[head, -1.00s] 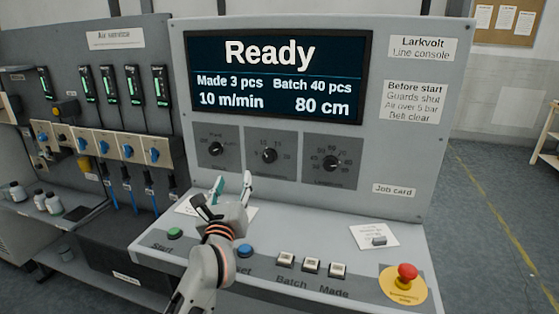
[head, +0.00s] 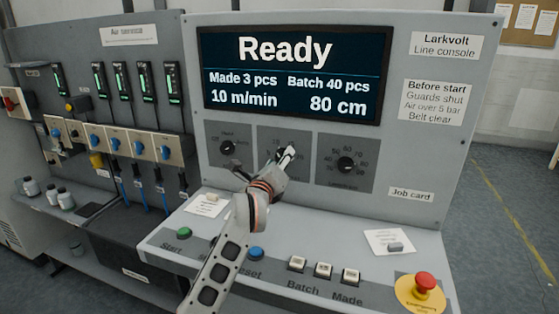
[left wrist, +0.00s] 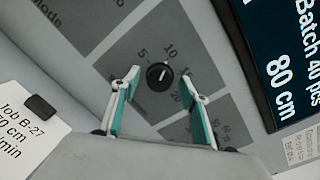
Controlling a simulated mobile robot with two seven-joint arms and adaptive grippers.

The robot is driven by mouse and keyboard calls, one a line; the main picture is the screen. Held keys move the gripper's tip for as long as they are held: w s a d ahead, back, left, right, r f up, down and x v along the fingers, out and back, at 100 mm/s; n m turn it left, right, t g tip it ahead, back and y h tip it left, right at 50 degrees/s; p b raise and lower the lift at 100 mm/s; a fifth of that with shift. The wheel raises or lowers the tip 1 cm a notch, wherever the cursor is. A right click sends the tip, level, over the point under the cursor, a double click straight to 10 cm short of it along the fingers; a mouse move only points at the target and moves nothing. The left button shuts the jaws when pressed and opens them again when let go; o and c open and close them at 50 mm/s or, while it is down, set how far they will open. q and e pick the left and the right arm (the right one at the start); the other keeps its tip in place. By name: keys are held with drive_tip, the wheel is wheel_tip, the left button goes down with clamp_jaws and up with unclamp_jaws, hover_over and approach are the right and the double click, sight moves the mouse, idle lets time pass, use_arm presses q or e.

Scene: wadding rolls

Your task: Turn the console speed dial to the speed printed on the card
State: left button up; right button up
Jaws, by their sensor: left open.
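The black speed dial (left wrist: 159,76) sits on the middle dark panel of the console, with 5 and 10 printed near it; its white mark points roughly toward 10. In the head view my gripper hides most of it. My left gripper (head: 287,153) is in front of that panel. In the left wrist view the gripper (left wrist: 160,82) is open, its teal-padded fingertips on either side of the dial; contact cannot be told. The job card (left wrist: 22,135) reads "Job B-27", with its cm and m/min lines cut off. The screen (head: 292,75) shows "Ready", 10 m/min and 80 cm.
Other dials stand left (head: 227,148) and right (head: 346,164). Below are a green button (head: 182,231), a blue button (head: 257,253), several white keys and a red emergency stop (head: 424,283). Another card (head: 388,241) lies at right.

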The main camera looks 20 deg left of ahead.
use_arm(q)
drive_tip(key=shift+w, duration=0.2)
drive_tip(key=c, duration=1.1)
